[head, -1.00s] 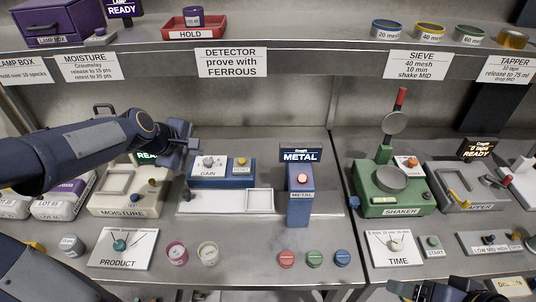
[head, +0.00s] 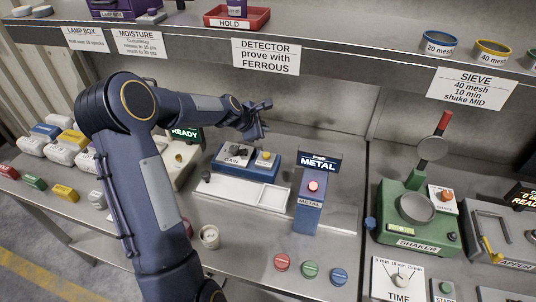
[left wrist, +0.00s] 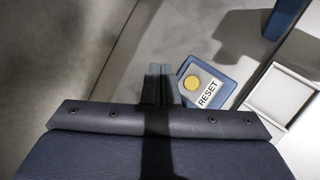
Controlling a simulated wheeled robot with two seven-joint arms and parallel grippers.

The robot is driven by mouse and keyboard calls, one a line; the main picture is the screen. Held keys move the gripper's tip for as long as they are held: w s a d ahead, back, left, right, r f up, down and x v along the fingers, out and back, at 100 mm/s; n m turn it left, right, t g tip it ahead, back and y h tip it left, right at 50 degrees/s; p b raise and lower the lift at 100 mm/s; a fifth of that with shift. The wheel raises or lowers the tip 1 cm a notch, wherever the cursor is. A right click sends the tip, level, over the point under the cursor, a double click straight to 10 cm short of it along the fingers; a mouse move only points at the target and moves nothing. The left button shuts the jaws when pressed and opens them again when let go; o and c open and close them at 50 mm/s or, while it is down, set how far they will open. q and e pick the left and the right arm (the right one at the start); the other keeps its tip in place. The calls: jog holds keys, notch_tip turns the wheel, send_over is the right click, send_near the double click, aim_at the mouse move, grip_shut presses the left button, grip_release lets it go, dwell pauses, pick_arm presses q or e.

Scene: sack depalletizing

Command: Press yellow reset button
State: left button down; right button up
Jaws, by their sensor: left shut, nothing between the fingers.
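The yellow reset button (head: 266,155) sits on the right part of the blue detector panel (head: 247,168), right of the GAIN knob. In the left wrist view the round yellow button (left wrist: 191,82) is beside a RESET label on a blue block. My left gripper (head: 257,130) is above and slightly behind the panel, near the button. In the left wrist view its two fingers (left wrist: 160,84) are shut together and empty, just left of the button. They appear apart from it. My right gripper is out of view.
The METAL post with a red button (head: 313,186) stands right of the panel. A white tray (head: 272,197) lies in front of it. The shelf (head: 330,79) runs above. The green shaker (head: 415,215) is farther right, and coloured discs lie in front.

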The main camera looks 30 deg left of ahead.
aim_at(264, 156)
pick_arm(q)
jog(key=shift+f+b, duration=3.55)
jog(key=shift+f, duration=0.85)
jog(key=shift+f+b, duration=0.4)
jog(key=shift+f+b, duration=0.5)
jog(key=shift+f, duration=0.05)
jog(key=shift+r+p, duration=0.75)
jog(key=shift+r, duration=0.25)
